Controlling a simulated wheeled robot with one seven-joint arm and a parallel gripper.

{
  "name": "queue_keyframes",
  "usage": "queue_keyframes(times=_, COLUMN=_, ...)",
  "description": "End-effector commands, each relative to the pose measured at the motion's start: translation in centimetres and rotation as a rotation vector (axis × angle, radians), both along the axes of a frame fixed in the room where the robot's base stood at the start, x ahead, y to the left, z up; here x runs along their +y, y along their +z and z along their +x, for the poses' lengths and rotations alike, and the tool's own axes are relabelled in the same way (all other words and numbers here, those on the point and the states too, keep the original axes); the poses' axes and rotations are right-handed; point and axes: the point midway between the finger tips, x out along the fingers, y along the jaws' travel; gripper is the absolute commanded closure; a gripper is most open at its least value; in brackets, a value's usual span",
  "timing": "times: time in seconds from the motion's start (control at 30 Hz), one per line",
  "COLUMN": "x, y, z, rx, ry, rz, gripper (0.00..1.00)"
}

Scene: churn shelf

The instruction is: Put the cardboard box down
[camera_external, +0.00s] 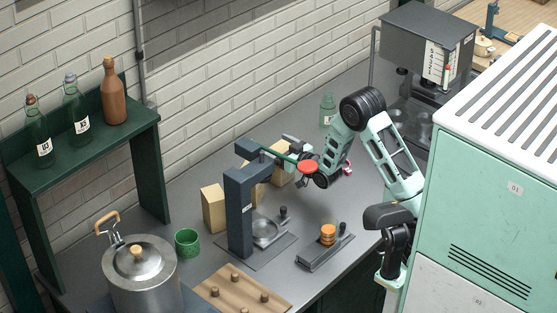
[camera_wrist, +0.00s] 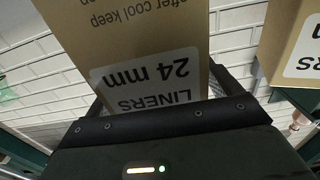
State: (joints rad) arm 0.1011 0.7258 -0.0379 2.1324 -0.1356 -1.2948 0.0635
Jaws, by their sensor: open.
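A tan cardboard box (camera_wrist: 140,35) labelled "LINERS 24 mm" fills the middle of the wrist view, its print upside down. My gripper (camera_wrist: 165,95) is open, with its dark fingers on either side of this box; I cannot tell whether they touch it. In the external view, my gripper (camera_external: 290,145) is at the back of the counter, by a tan box (camera_external: 283,161) that is partly hidden by the arm and the dark press. The underside of the box between my fingers is hidden.
Another labelled box (camera_wrist: 292,45) stands at the right in the wrist view. In the external view, a tan box (camera_external: 213,208) stands left of the dark press (camera_external: 239,210). A green mug (camera_external: 187,242) and a steel pot (camera_external: 140,270) are further left. The brick wall is close behind.

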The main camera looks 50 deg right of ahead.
Motion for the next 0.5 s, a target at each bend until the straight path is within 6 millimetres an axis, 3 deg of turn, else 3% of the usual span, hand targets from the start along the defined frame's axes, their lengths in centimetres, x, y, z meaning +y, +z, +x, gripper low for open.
queue_keyframes(times=0.5, x=-0.1, y=-0.3, z=-10.0, rx=0.003, ry=-0.002, rz=0.000, gripper=0.10)
